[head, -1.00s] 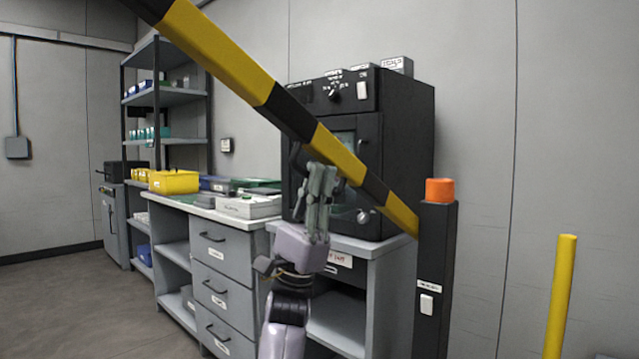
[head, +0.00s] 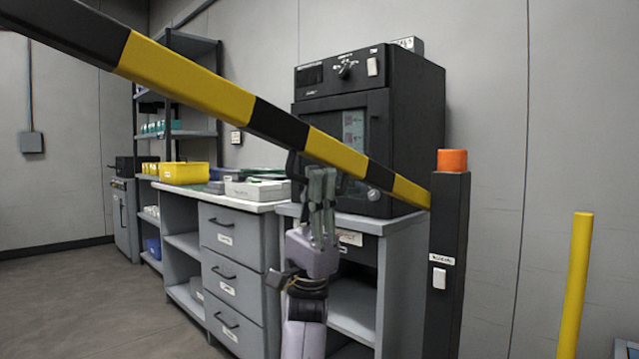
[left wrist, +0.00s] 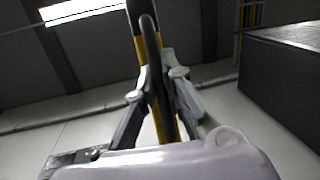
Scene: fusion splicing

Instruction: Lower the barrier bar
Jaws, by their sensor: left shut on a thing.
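The yellow-and-black barrier bar (head: 188,80) slants across the head view, high at the upper left and low at the right. Its right end meets a black post (head: 449,235) with an orange cap (head: 452,160). My left gripper (head: 321,178) reaches up from below to the bar's underside, nearer its post end. In the left wrist view the two fingers (left wrist: 160,92) are closed on a dark handle-like loop (left wrist: 150,45), with the yellow-and-black bar behind it. The exact grip contact is partly hidden in the head view. My right gripper is not seen.
A black oven-like machine (head: 420,110) on a grey cabinet stands behind the bar. A drawer bench (head: 231,270) with a yellow bin (head: 184,173) and a shelf rack (head: 190,90) are at the left. A yellow bollard (head: 576,290) stands right. Floor at left is clear.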

